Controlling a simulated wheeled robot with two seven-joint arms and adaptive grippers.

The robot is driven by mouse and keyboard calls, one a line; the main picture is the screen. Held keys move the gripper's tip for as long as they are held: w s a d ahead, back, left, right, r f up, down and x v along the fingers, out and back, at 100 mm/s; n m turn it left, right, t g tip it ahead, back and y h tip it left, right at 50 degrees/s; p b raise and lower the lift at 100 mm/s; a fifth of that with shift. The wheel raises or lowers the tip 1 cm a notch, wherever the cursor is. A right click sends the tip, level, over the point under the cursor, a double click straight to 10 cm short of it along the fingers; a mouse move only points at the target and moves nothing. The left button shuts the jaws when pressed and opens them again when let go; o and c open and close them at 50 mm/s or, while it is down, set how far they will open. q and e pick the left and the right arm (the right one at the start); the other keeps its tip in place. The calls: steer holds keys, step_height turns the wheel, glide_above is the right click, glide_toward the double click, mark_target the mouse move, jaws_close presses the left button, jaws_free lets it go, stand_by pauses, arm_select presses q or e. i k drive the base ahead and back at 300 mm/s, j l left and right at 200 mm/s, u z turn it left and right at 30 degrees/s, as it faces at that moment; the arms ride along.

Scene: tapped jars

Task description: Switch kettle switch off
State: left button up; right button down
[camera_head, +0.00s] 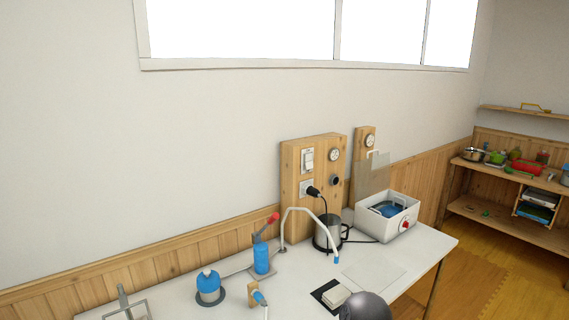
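A metal kettle (322,236) with a dark handle stands on the white table (405,268), close to a wooden panel (291,190). A white switch (308,160) is mounted high on the panel; its on or off position is too small to tell. Below it, a black plug (313,191) sits at a socket plate, and a dark cord runs down from it toward the kettle. A thin curved pipe passes in front of the kettle and hides part of it. Neither of my grippers is in view.
A blue cylinder with a red-tipped lever (262,256) and a blue rounded jar (209,286) stand to the left. A grey dome of unclear identity is at the bottom edge. Shelves (510,208) stand far right.

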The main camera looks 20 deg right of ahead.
mark_target(308, 158)
steer(key=i+l+u, duration=0.2)
steer(key=l, duration=0.7)
steer(key=l+u, duration=0.2)
steer(key=l, duration=0.75)
steer(key=k, duration=0.05)
